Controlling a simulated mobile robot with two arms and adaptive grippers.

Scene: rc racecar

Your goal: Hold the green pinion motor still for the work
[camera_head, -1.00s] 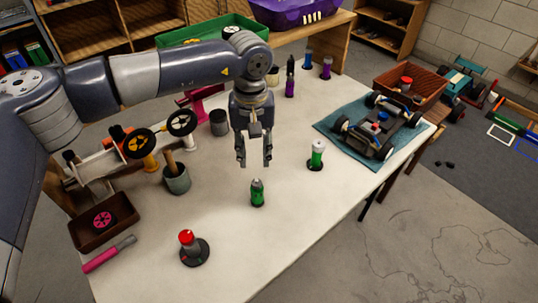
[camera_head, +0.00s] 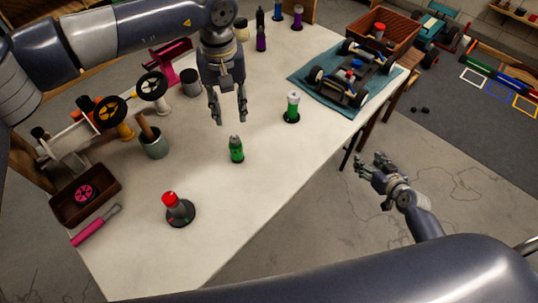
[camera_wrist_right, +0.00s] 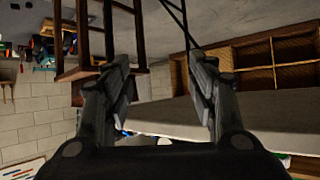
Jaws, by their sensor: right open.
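A small green cylinder with a grey tip (camera_head: 236,150), which looks like the green pinion motor, stands upright on the white table. A second green cylinder with a white top (camera_head: 292,107) stands in a dark round base behind and to the right. My left gripper (camera_head: 230,122) points down just above and behind the grey-tipped green cylinder, fingers apart and empty. My right gripper (camera_head: 368,168) is off the table's right side, over the floor, open and empty. In the right wrist view its two fingers (camera_wrist_right: 160,92) are spread with nothing between them.
A red-topped cylinder on a dark base (camera_head: 178,207) stands at the front. A grey cup with a handle (camera_head: 152,140) and a brown tray (camera_head: 84,192) are at left. An RC car chassis (camera_head: 350,72) sits on a blue mat (camera_head: 300,76) at back right. The table's right front is clear.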

